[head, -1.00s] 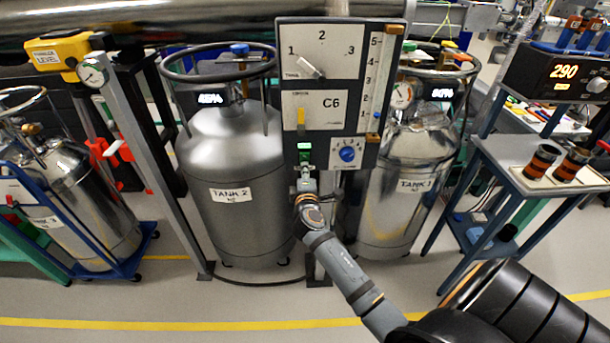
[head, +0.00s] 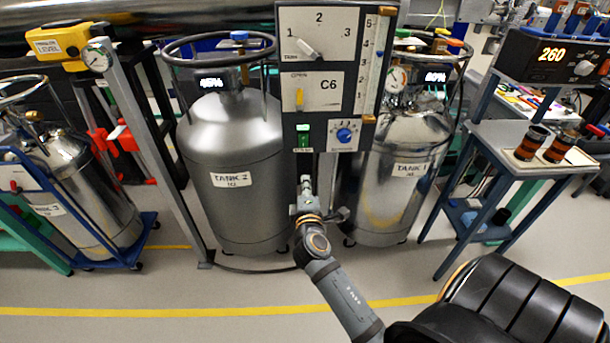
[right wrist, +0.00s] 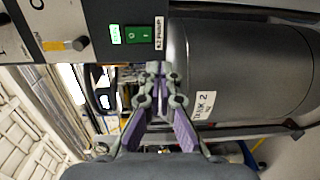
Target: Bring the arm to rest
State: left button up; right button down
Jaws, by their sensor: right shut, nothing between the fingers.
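My right arm reaches up from the lower right of the head view. Its gripper (head: 306,186) is shut and empty, a little below the control panel (head: 318,103) marked C6. In the right wrist view, the closed fingertips (right wrist: 153,72) sit below a lit green switch (right wrist: 138,34), apart from it. The green switch also shows at the panel's lower left in the head view (head: 303,136). My left gripper is in neither view.
Tank 2 (head: 232,205) stands behind the arm on the left, and tank 1 (head: 392,205) on the right. The floor in front (head: 190,325) is clear.

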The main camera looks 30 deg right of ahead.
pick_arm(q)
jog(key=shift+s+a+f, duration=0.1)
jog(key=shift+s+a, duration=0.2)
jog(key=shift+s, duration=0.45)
pick_arm(e)
jog(key=shift+s+a+f, duration=0.1)
jog(key=shift+s, duration=0.1)
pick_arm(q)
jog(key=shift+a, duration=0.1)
pick_arm(e)
jog(key=shift+f, duration=0.1)
